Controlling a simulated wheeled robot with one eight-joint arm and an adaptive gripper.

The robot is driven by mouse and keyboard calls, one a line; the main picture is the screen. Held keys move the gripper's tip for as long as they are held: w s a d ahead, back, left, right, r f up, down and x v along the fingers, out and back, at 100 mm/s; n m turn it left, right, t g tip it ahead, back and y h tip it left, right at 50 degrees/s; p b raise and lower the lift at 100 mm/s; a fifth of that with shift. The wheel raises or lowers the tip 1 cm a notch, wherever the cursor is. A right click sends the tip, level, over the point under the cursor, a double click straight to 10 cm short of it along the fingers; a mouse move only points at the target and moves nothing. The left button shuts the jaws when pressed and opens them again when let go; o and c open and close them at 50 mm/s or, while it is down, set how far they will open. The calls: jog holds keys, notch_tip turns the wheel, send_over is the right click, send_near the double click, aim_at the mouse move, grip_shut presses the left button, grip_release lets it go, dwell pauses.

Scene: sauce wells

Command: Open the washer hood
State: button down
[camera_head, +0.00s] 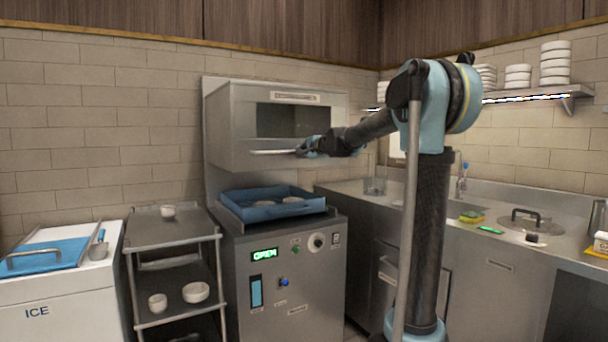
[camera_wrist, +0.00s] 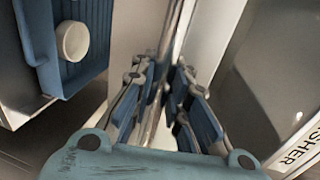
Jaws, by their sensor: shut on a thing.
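The steel washer hood (camera_head: 232,128), with a dark window in its front, stands raised well above the washer's base (camera_head: 290,285). The green display on the base (camera_head: 264,255) reads OPEN. A horizontal bar handle (camera_head: 272,152) runs along the hood's lower front edge. My gripper (camera_head: 303,149) is shut on this handle near its right part. In the wrist view the blue-padded fingers of my gripper (camera_wrist: 162,85) lie on both sides of the handle bar (camera_wrist: 180,30). A blue rack (camera_head: 262,212) with dishes sits on the base under the hood.
A steel cart (camera_head: 148,243) with white bowls and a white ice chest (camera_head: 60,295) stand to the left. A wall shelf (camera_head: 540,97) holds stacked bowls.

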jog(key=shift+r, duration=3.05)
jog(key=c, duration=1.6)
grip_release()
jog(key=shift+o, duration=0.2)
jog(key=shift+d, duration=0.1)
jog(key=v, duration=1.1)
jog(key=shift+s+d, duration=0.2)
jog(key=shift+s, duration=0.15)
